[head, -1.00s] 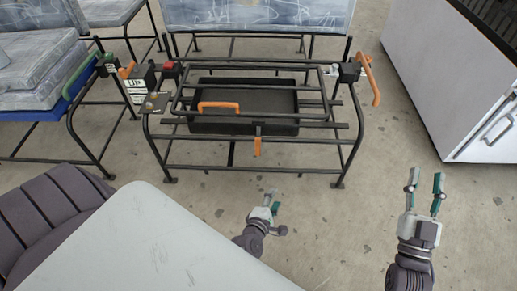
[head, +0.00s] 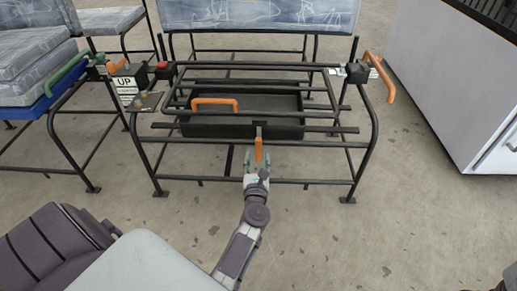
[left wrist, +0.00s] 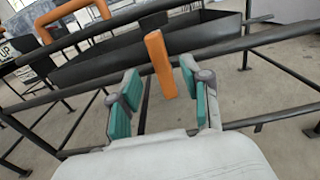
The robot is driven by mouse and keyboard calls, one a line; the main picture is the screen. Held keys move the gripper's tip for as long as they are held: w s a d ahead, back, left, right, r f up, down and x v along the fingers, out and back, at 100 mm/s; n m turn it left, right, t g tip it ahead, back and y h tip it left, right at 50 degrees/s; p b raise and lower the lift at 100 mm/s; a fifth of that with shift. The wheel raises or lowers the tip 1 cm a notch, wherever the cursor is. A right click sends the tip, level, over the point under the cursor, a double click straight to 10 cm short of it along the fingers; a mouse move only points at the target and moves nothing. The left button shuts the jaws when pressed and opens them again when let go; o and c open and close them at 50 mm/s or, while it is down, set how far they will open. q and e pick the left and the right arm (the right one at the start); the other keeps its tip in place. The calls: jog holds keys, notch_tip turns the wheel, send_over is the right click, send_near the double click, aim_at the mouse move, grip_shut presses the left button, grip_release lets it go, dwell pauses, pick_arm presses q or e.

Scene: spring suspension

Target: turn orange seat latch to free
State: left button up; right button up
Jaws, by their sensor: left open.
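The orange seat latch (head: 258,149) is a short upright bar that hangs at the front middle of the black seat frame. It also shows large in the left wrist view (left wrist: 160,64), slightly tilted. My left gripper (head: 258,166) is open just in front of and below the latch. In the left wrist view its teal finger pads (left wrist: 160,92) stand apart, with the latch's lower end seen between them. There is a gap on both sides; whether it is fully between the pads in depth I cannot tell. Only a sliver of my right arm shows at the lower right edge.
A black tray (head: 220,128) sits inside the seat frame (head: 364,150), with an orange handle (head: 214,101) above it. Another orange handle (head: 381,76) is at the right corner. A white cabinet (head: 445,90) stands at right. Front floor is mostly clear.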

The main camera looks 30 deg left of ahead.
aim_at(258, 148)
pick_arm(q)
jog(key=b+x, duration=0.1)
jog(key=x, duration=0.5)
jog(key=shift+c, duration=0.3)
grip_shut()
